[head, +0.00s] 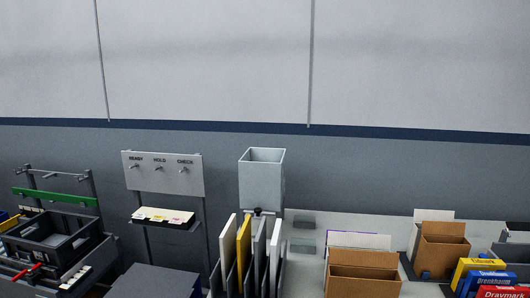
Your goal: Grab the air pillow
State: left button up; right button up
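I cannot make out an air pillow for certain in the head view. Two small pale, greenish, see-through-looking patches (303,248) show on the light panel right of the grey bin; I cannot tell what they are. Neither of my grippers is in view.
A tall open grey bin (262,180) stands behind upright panels in a rack (243,255). Open cardboard boxes (362,274) and coloured cartons (485,277) are at the right. A READY/HOLD/CHECK board (163,174) and a black crate (50,243) are at the left.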

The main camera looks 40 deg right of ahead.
aim_at(300, 222)
jog(key=z, duration=1.65)
